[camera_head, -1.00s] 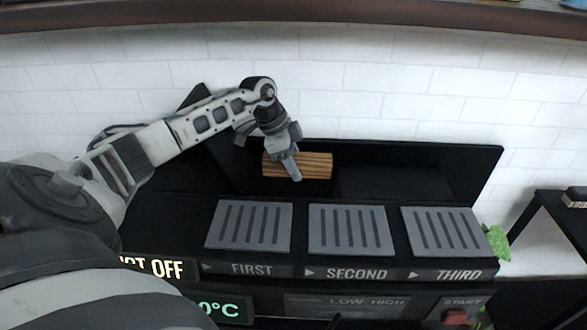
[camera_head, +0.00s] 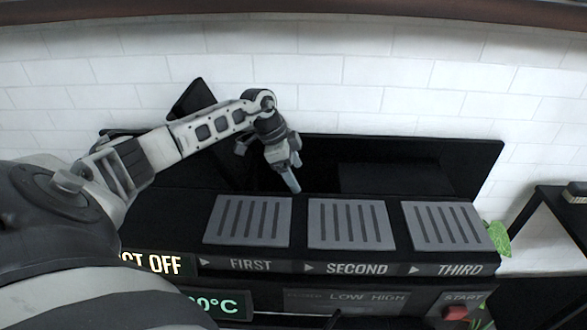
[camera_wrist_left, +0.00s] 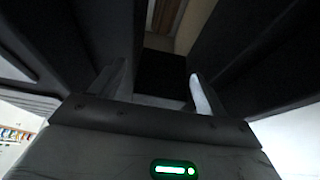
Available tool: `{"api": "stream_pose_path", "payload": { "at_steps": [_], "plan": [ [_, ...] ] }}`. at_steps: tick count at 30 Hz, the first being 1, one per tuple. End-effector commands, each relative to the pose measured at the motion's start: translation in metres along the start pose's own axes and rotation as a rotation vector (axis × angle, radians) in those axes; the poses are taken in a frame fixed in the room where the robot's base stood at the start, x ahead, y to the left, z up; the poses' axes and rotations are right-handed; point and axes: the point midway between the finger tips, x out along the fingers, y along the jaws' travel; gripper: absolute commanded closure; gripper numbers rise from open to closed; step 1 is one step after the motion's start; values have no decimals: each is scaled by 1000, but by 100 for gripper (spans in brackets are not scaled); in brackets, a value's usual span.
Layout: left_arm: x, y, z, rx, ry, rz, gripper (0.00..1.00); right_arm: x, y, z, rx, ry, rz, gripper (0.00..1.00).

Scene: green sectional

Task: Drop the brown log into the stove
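The black stove (camera_head: 491,230) stands against the white tiled wall, with a dark opening (camera_head: 316,170) along its back. My left gripper (camera_head: 291,183) points down over the left part of this opening. In the left wrist view its two fingers (camera_wrist_left: 160,85) are apart with nothing between them. A brown strip (camera_wrist_left: 166,14), probably the brown log, shows beyond the fingertips at the top of that view; most of it is hidden. The log does not show in the head view now. My right gripper is out of view.
Three grey slotted plates (camera_head: 350,223) lie along the stove top, over FIRST, SECOND and THIRD labels. A raised black panel (camera_head: 192,100) stands left behind my arm. A black side table (camera_head: 562,205) and a green item (camera_head: 500,238) are at the right.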

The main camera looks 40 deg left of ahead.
Motion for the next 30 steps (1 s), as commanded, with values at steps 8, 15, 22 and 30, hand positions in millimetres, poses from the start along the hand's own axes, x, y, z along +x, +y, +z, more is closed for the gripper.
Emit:
{"api": "stream_pose_path", "payload": {
  "at_steps": [8, 15, 22, 30],
  "plan": [
    [-6, 0, 1, 0, -1, 0, 25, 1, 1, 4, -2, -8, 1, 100],
    [-52, -1, 1, 1, -3, -4, 25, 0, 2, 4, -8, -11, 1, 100],
    [-108, -1, 0, 0, -2, -5, 25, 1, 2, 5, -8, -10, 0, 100],
    [-151, 0, 0, 0, 0, -2, 25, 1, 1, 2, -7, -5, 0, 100]
  ]
}}
